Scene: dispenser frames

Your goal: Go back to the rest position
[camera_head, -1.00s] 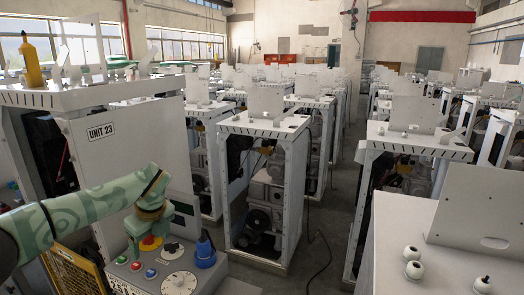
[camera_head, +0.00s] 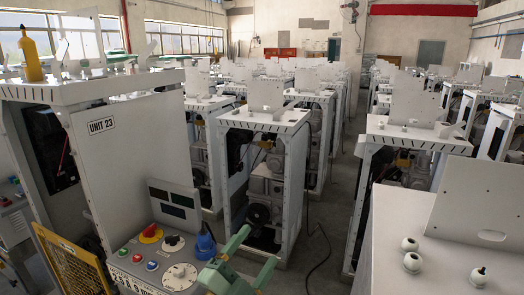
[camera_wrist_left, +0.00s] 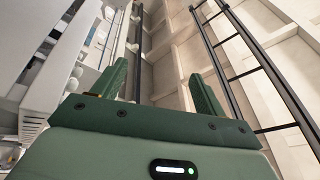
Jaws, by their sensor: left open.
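My left gripper (camera_head: 261,248) shows at the bottom middle of the head view, right of the control panel (camera_head: 127,249) of Unit 23 (camera_head: 90,162). Its two green fingers are apart, with nothing between them, and point up to the right. In the left wrist view the same open fingers (camera_wrist_left: 157,68) are empty. Beyond them are a pale wall, dark rails and white frames. The rest of my left arm is out of the head view. My right gripper is not in view.
The panel has a red knob (camera_head: 153,231), several buttons, a white dial (camera_head: 180,276) and a blue part (camera_head: 205,246). A yellow mesh guard (camera_head: 72,262) stands at the left. A white table (camera_head: 400,232) with round knobs is at the right. An aisle floor (camera_head: 325,230) shows between the frames.

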